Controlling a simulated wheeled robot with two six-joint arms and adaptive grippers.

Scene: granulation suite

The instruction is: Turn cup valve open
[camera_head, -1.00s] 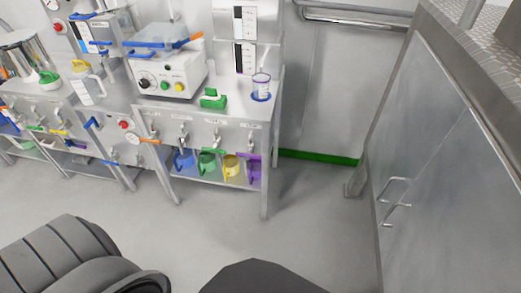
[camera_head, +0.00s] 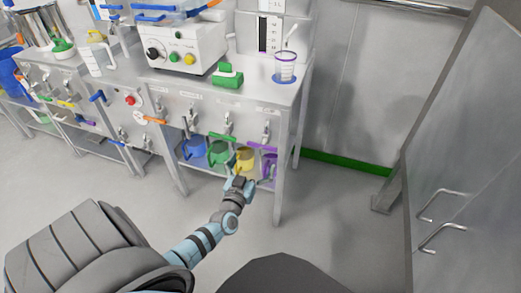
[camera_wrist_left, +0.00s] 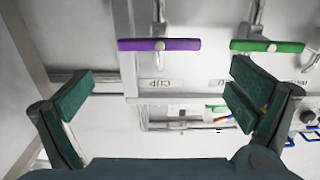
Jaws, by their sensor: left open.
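The cup valve's purple bar handle (camera_wrist_left: 159,44) lies crosswise in the left wrist view, beside a label that reads CUP upside down. In the head view its purple handle (camera_head: 262,147) is at the right end of the bench front. My left gripper (camera_head: 238,184) is low in front of this end of the bench. In the left wrist view its two fingers (camera_wrist_left: 165,95) are wide apart with nothing between them, and the purple handle lies beyond them, untouched. My right gripper is in neither current view.
A green valve handle (camera_wrist_left: 267,46) is beside the purple one. The floor to the right is clear.

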